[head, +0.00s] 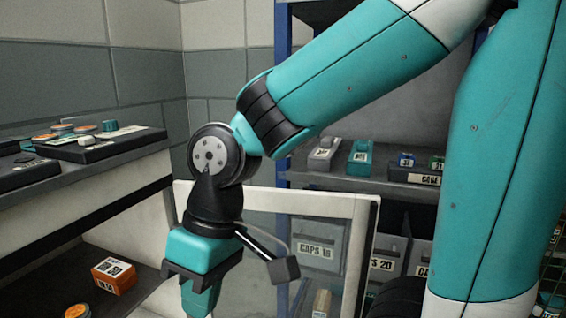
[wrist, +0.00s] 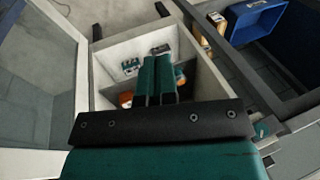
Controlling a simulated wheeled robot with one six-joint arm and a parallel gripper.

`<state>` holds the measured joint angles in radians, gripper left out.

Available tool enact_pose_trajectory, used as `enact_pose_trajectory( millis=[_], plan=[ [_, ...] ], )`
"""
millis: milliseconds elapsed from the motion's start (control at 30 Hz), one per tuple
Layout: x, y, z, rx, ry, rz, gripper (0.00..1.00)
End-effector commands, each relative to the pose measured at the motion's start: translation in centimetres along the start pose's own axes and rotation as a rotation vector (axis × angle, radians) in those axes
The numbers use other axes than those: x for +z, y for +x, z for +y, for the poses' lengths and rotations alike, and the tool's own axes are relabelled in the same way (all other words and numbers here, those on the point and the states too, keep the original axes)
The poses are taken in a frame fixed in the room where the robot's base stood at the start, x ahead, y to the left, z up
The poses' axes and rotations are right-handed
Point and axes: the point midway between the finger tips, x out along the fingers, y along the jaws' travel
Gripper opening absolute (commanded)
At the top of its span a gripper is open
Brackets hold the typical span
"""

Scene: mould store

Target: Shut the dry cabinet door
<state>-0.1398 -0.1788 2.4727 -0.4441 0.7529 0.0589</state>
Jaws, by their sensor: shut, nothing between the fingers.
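The dry cabinet (head: 120,207) stands at the left in the head view, with its front open. Its door (head: 364,240), a pale frame around a clear pane, stands wide open to the right of the opening. In the wrist view the door (wrist: 82,80) is at the left and the cabinet (wrist: 205,75) is ahead with its inside showing. My gripper (head: 199,307) points down in front of the door's pane in the head view, its fingertips cut off by the lower edge. In the wrist view my gripper (wrist: 159,60) is shut and empty, in front of the opening. I cannot tell whether it touches the door.
An orange box (head: 114,275) lies inside the cabinet. Black trays (head: 90,148) with small items lie on its top. Behind the door is a blue-posted rack (head: 283,90) with labelled bins (head: 418,258). A blue crate (wrist: 258,18) shows at the upper right in the wrist view.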

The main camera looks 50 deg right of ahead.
Motion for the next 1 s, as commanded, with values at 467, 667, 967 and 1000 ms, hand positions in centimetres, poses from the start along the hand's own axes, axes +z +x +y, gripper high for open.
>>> enact_pose_trajectory(
  millis=[467,667,967,1000],
  plan=[
    [-5.6,-19.0,18.6,0.074,0.932,-0.121,0.00],
    [-2.3,-22.8,25.5,0.070,1.250,-0.172,0.00],
    [1.0,-23.4,29.2,0.061,1.440,-0.207,0.00],
    [1.1,-23.0,29.3,0.061,1.444,-0.209,0.00]
  ],
)
